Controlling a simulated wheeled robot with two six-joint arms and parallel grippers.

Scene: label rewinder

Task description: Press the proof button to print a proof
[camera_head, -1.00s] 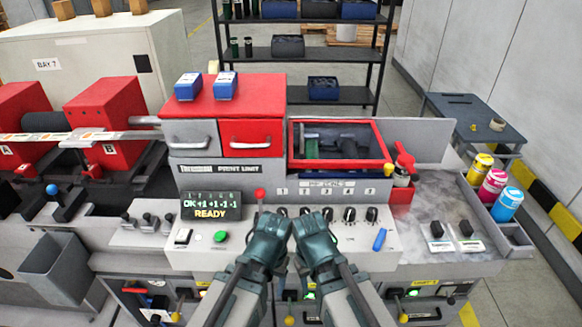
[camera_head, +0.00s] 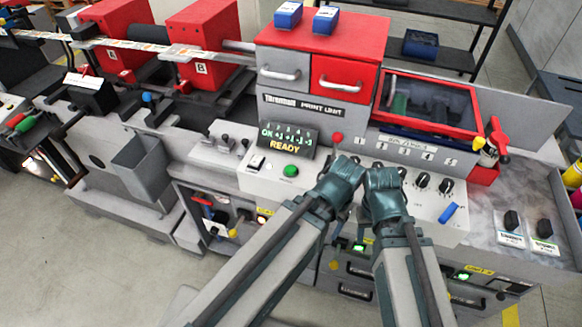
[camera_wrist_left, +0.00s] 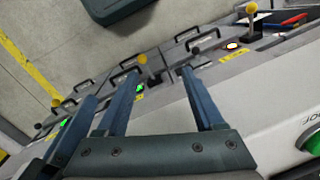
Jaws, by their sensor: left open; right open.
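A round green button (camera_head: 290,171) sits on the grey control panel (camera_head: 331,187), below the display (camera_head: 285,139), which reads READY in yellow. In the left wrist view a green button (camera_wrist_left: 314,142) is cut off at the right edge, beside partly readable lettering. My left gripper (camera_head: 350,163) is over the panel, right of the green button and apart from it. In the left wrist view its fingers (camera_wrist_left: 160,85) are spread with nothing between them. My right gripper (camera_head: 374,170) is close beside the left one, in front of the black knobs, with no object seen in it.
A rocker switch (camera_head: 257,162) stands left of the button. A red-knobbed lever (camera_head: 337,138) rises just behind my left gripper. Black knobs (camera_head: 422,181) and a blue handle (camera_head: 448,213) lie to the right. A grey bin (camera_head: 143,166) hangs at the left; open floor lies in front.

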